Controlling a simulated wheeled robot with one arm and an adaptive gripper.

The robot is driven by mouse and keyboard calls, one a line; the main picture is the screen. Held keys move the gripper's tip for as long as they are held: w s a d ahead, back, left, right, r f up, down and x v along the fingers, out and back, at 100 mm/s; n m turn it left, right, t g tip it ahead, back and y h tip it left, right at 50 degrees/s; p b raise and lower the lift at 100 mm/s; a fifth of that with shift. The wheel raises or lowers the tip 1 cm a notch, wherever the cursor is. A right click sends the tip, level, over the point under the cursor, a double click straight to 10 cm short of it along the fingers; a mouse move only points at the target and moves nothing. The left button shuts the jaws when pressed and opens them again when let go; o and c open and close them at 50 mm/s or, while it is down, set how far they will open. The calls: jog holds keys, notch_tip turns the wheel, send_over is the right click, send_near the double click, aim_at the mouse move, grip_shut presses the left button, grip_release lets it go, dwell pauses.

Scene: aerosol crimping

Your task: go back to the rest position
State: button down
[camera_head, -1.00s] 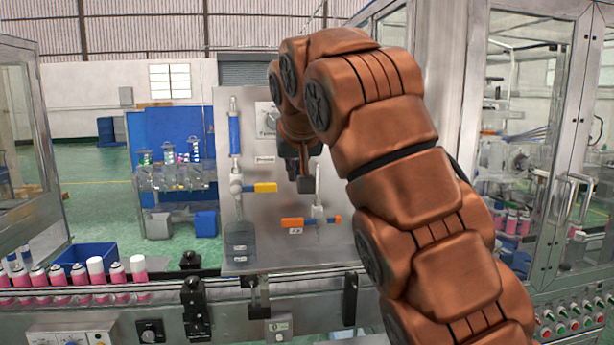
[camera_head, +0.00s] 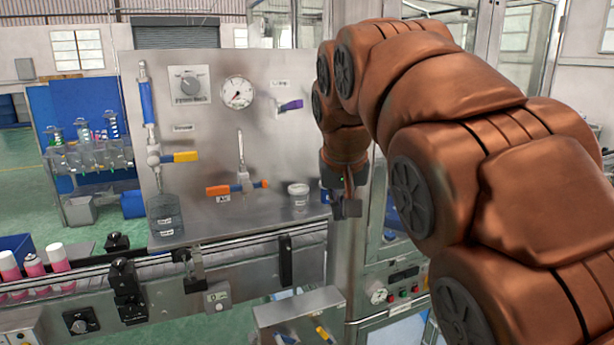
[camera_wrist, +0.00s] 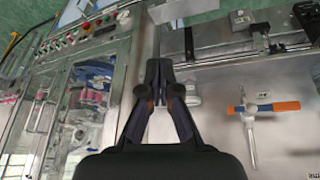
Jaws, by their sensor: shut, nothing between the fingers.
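My gripper (camera_head: 346,207) hangs at the right edge of the metal panel (camera_head: 215,130) in the head view, pointing down. It is shut and empty. In the wrist view my gripper (camera_wrist: 159,68) shows its two dark fingers together, with nothing between them. In the head view the orange-handled valve (camera_head: 236,188) is to its left, apart from it. The same valve shows at the right of the wrist view (camera_wrist: 272,107). A small clear jar (camera_head: 299,195) sits on the panel just left of my gripper; they look apart.
The panel also carries a yellow-handled valve (camera_head: 180,156), a gauge (camera_head: 237,92), a knob (camera_head: 189,84) and a purple lever (camera_head: 290,106). A conveyor (camera_head: 75,285) with pink-and-white cans (camera_head: 34,265) runs below. A metal box (camera_head: 298,312) stands in front. A glazed machine cabinet is at right.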

jog(key=s+d+f+m+g, duration=0.1)
jog(key=s+d+f+g, duration=0.2)
jog(key=s+d+f, duration=0.85)
jog(key=s+f+g, duration=0.1)
jog(key=s+f, duration=0.6)
jog(key=s, duration=0.4)
jog(key=s+f+g, duration=0.2)
jog(key=s+f, duration=0.5)
jog(key=s, duration=0.4)
jog(key=shift+d+g, duration=0.3)
jog(key=shift+d, duration=0.1)
jog(key=c, duration=1.9)
grip_release()
jog(key=shift+f, duration=0.1)
